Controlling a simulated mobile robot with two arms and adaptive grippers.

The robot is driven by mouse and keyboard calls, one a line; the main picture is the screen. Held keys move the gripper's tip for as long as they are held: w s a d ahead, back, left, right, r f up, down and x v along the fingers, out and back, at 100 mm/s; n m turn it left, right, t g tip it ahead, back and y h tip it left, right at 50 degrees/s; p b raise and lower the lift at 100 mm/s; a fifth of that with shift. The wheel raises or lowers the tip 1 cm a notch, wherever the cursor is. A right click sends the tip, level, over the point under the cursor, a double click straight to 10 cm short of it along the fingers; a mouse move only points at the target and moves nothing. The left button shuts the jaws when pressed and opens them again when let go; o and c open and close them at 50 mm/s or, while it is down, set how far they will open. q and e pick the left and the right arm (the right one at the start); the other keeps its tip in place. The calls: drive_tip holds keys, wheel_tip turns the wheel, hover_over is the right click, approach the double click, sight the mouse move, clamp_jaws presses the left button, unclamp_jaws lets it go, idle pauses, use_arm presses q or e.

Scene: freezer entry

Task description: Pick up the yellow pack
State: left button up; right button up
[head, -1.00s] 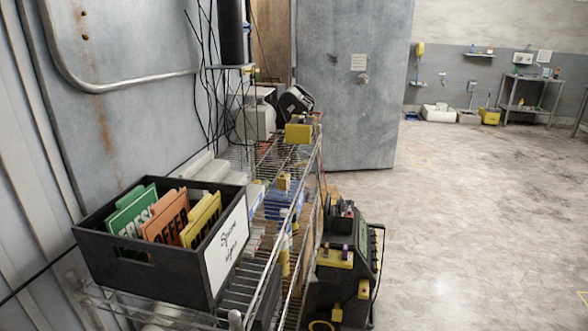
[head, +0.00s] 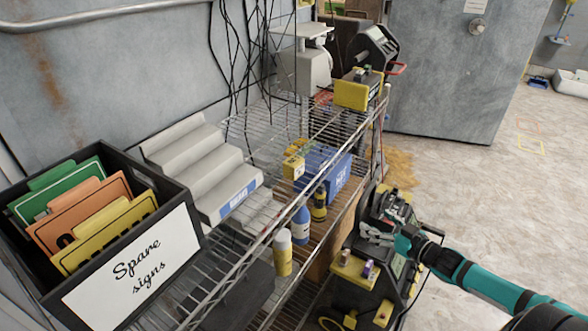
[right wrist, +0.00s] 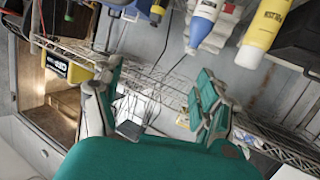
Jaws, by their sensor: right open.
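Two yellow packs could be meant. A small yellow pack (head: 294,166) is on the wire rack beside a blue box. A larger yellow and black pack (head: 352,94) sits at the far end of the rack's top. My right gripper (head: 372,234) is open and empty, right of the rack and in front of the black and yellow machine, apart from both packs. In the right wrist view its open fingers (right wrist: 158,98) have only wire shelving and clutter behind them. A yellow, lettered block (right wrist: 78,72) shows at left there. My left gripper is out of view.
A black bin of spare signs (head: 130,262) stands at the near left, beside a grey stepped tray (head: 200,165). Bottles (head: 283,252) stand on the rack. The black and yellow machine (head: 385,275) is close by my right arm.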

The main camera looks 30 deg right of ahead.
sight(300, 164)
drive_tip(key=w+a+r+n+t+y, duration=0.1)
drive_tip(key=a+r+n+y, duration=0.15)
drive_tip(key=a+r, duration=0.4)
drive_tip(key=w+a+r+n+y, duration=0.15)
drive_tip(key=a+r+y, duration=0.25)
drive_tip(key=r, duration=0.6)
drive_tip(key=shift+m+h, duration=0.35)
drive_tip(key=shift+m, duration=0.15)
drive_tip(key=x, duration=1.2)
drive_tip(key=shift+w+d, duration=0.3)
drive_tip(key=shift+w+a+p, duration=0.15)
drive_tip(key=shift+w+p, duration=0.2)
drive_tip(key=x, duration=0.2)
drive_tip(key=f+p+x, duration=0.1)
drive_tip(key=x, duration=0.1)
drive_tip(key=shift+w, duration=0.1)
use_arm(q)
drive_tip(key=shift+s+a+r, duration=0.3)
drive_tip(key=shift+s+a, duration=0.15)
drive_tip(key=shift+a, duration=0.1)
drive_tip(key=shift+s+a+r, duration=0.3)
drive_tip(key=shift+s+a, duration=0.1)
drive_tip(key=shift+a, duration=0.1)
use_arm(e)
drive_tip(key=shift+r, duration=0.1)
drive_tip(key=shift+c, duration=0.3)
